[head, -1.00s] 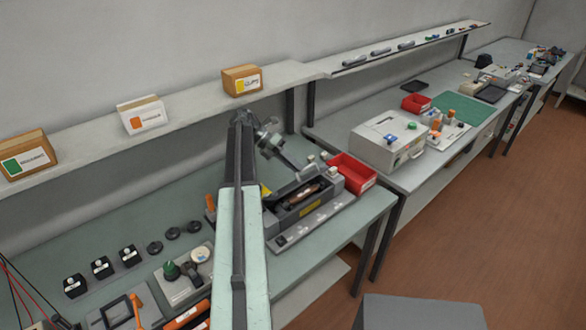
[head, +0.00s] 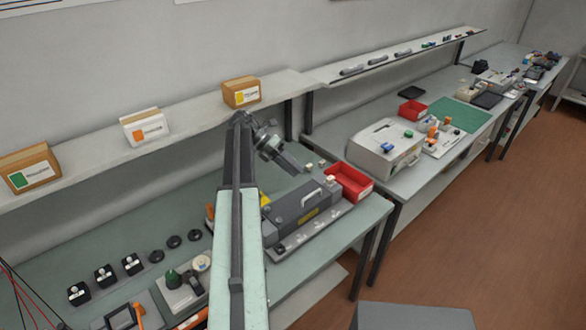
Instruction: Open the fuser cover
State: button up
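The fuser unit is a long dark grey block on a pale base plate (head: 318,226) near the right end of the near bench. Its fuser cover (head: 290,209) lies down over the top, with a light handle (head: 311,197) on it and a yellow label on the front. My gripper (head: 292,164) hangs above and behind the cover, apart from the handle as far as I can see. Its fingers are too small and dark to tell open from shut. My arm hides the left end of the unit.
A red bin (head: 347,184) stands just right of the fuser unit. A shelf (head: 190,118) with several boxes runs behind. Black knobs and small fixtures lie on the bench at left. A white printer-like box (head: 385,150) stands on the bench to the right.

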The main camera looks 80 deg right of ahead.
jog(key=s+a+r, duration=0.1)
jog(key=a, duration=1.4)
jog(key=shift+s+a+p, duration=0.3)
jog(key=shift+a+p, duration=0.05)
jog(key=shift+p, duration=0.05)
